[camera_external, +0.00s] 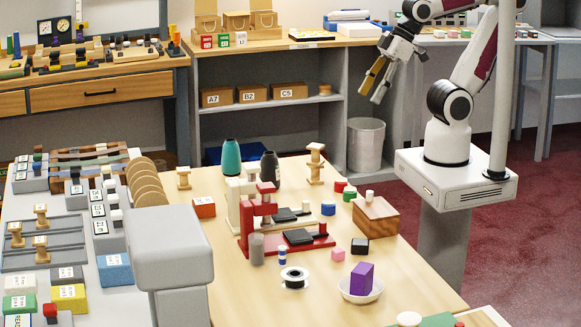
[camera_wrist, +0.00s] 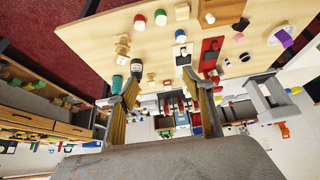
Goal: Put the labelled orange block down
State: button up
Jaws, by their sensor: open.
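The orange block (camera_external: 203,207) lies on the wooden table, left of the dark green and black bottles' front side, with a white label on its face. In the wrist view I cannot pick it out surely among the small things beyond the fingers. My gripper (camera_external: 371,88) is raised in the air near the back right, well away from the block. Its fingers are apart with nothing between them. The wrist view also shows the open gripper (camera_wrist: 162,78), with the table tilted and upside down beyond it.
A red press-like stand (camera_external: 262,232) and a paler one are mid-table. A teal bottle (camera_external: 231,157) and a dark bottle (camera_external: 269,166) stand behind them. A purple block (camera_external: 362,278) sits in a white dish. A wooden box (camera_external: 376,216) is at right.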

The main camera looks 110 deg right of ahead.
jog(key=shift+s, duration=1.7)
